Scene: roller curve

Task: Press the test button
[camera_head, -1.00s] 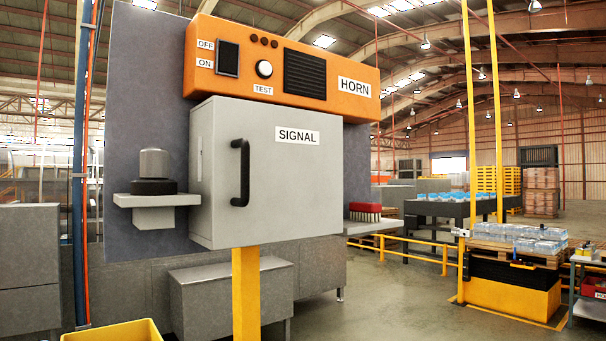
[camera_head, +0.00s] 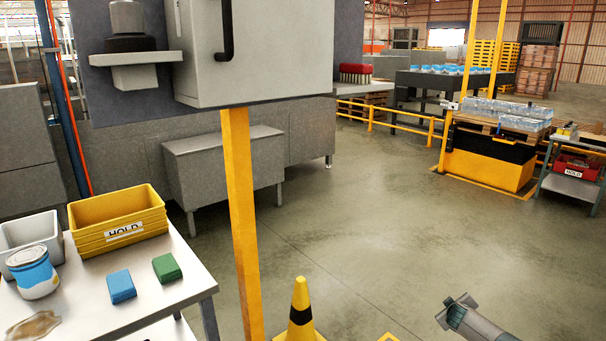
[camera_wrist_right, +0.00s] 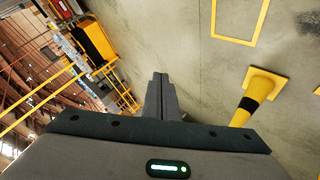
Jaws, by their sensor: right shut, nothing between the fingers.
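The test button and the orange horn panel are above the top edge of the head view and do not show now. The lower part of the grey signal cabinet (camera_head: 265,60) with its black handle (camera_head: 226,35) shows at the top, on a yellow post (camera_head: 240,215). My right gripper (camera_head: 456,311) is at the lower right of the head view, over open floor and well below and to the right of the cabinet. In the right wrist view its fingers (camera_wrist_right: 160,80) are together with nothing between them. My left gripper is not in view.
A yellow and black cone (camera_head: 300,315) stands by the post and also shows in the right wrist view (camera_wrist_right: 255,95). A white table (camera_head: 190,280) with a yellow HOLD bin (camera_head: 120,218) is at lower left. The floor at centre right is clear.

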